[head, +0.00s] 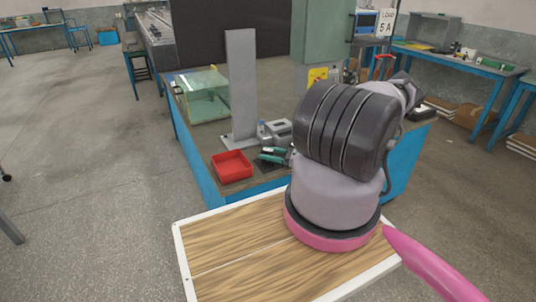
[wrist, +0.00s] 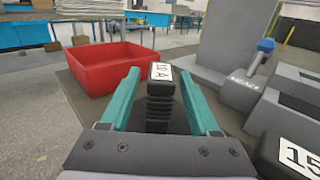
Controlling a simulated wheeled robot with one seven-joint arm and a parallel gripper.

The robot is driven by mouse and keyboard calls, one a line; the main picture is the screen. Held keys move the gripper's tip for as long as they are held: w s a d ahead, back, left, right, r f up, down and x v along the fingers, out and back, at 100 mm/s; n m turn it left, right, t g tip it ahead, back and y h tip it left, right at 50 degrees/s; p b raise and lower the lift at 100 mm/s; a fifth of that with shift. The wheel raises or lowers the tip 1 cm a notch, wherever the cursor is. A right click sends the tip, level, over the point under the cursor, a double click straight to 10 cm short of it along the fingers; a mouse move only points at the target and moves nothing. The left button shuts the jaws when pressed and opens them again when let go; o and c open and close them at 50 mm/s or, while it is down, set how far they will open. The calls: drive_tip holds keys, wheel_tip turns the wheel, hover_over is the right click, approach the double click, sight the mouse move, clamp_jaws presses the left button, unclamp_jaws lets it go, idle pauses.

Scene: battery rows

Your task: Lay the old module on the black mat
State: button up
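My gripper (head: 266,155) is low over the near part of the bench, just right of the red tray, with its teal fingers pointing left. In the wrist view my gripper (wrist: 160,73) has a finger on each side of a black ribbed module (wrist: 160,105) with a white "10 A" label. Gaps show between the module and both fingers, so the gripper looks open. A second black module (wrist: 290,155) labelled "15" is partly cut off at the lower right. A dark patch (head: 266,168) below the gripper may be the black mat; the arm hides part of it.
The red tray (head: 231,167) stands near the bench's front edge and shows in the wrist view (wrist: 112,66). A grey upright plate (head: 241,85) on a base stands behind the gripper. Grey blocks (head: 276,130) sit beside it. A clear box (head: 203,95) stands at the back left.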

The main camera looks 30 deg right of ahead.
drive_tip(key=shift+r, duration=0.15)
drive_tip(key=shift+s+d, duration=0.2)
drive_tip(key=shift+d, duration=0.1)
drive_tip(key=v, duration=1.1)
drive_tip(key=shift+s, duration=0.15)
drive_tip(key=a+r+n+g+h, duration=0.2)
drive_tip(key=a+r+n+g, duration=0.25)
drive_tip(key=r, duration=0.65)
drive_tip(key=a+r+n+g+h, duration=0.25)
drive_tip(key=r+n, duration=0.25)
drive_tip(key=r, duration=0.5)
drive_tip(key=a+r+n+g+h, duration=0.2)
drive_tip(key=a+r+n+g, duration=0.25)
drive_tip(key=r, duration=0.65)
drive_tip(key=s+a+r+n+t+h, duration=0.2)
drive_tip(key=s+a+r, duration=0.4)
drive_tip(key=s+r, duration=0.3)
drive_tip(key=s+a+r+n+t+h, duration=0.2)
drive_tip(key=s+a+r+n+t, duration=0.2)
drive_tip(key=s+r, duration=0.6)
wheel_tip(320, 180, up, 3)
drive_tip(key=a+n, duration=0.2)
drive_tip(key=shift+a+h, duration=0.3)
drive_tip(key=shift+h, duration=0.05)
drive_tip(key=shift+w+t, duration=0.1)
drive_tip(key=shift+t, duration=0.15)
